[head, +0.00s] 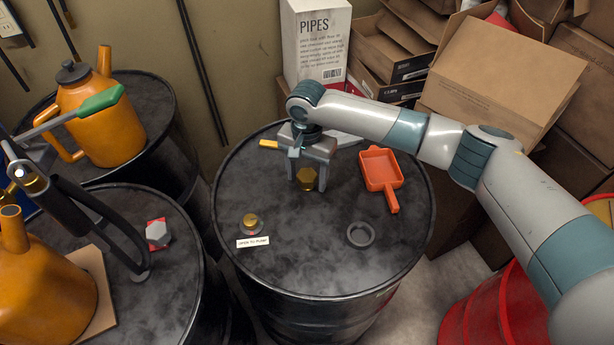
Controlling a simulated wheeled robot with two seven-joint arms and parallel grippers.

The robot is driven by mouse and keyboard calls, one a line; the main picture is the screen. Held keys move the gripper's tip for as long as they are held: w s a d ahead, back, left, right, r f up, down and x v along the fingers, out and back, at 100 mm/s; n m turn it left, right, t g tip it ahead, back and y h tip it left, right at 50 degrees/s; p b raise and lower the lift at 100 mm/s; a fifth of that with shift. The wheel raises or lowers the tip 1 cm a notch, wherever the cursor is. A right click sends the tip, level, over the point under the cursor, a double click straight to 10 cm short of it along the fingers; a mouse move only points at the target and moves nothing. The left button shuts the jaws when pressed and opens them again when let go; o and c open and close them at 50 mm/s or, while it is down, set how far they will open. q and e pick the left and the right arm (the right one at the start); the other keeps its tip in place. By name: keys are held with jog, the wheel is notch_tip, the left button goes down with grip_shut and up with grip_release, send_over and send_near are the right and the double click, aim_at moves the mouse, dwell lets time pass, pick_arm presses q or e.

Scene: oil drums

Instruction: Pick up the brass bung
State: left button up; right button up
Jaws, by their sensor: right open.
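A hexagonal brass bung (308,174) is on the black top of the middle drum (300,255), towards its back. My right gripper (307,184) points down over it, with one finger on each side of the bung. The jaws are open, and I cannot tell whether either finger touches the brass. A second brass-topped fitting (250,221) sits at the front left of the same drum, behind a small white label (253,241). My left gripper is out of view.
An orange scoop (381,171) and a grey ring (360,234) lie on the middle drum's right side. A yellow-handled tool (269,144) is partly hidden behind my gripper. Orange cans (100,120) stand on drums at left. Cardboard boxes (500,70) fill the back right.

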aim_at(307, 174)
jog(key=shift+c, duration=0.3)
jog(key=c, duration=1.2)
jog(key=shift+r+b, duration=0.45)
jog(key=shift+r, duration=0.35)
notch_tip(307, 174, up, 2)
jog(key=shift+r+b, duration=0.25)
jog(key=shift+b, duration=0.35)
jog(key=s+d+r+b, duration=0.1)
jog(key=d+r, duration=0.1)
jog(key=d, duration=0.1)
jog(key=s+d+r+b, duration=0.1)
jog(key=d+r, duration=0.1)
jog(key=d, duration=0.2)
jog(key=s+d+r+b, duration=0.1)
jog(key=d+r, duration=0.2)
jog(key=d, duration=0.1)
jog(key=shift+s, duration=0.3)
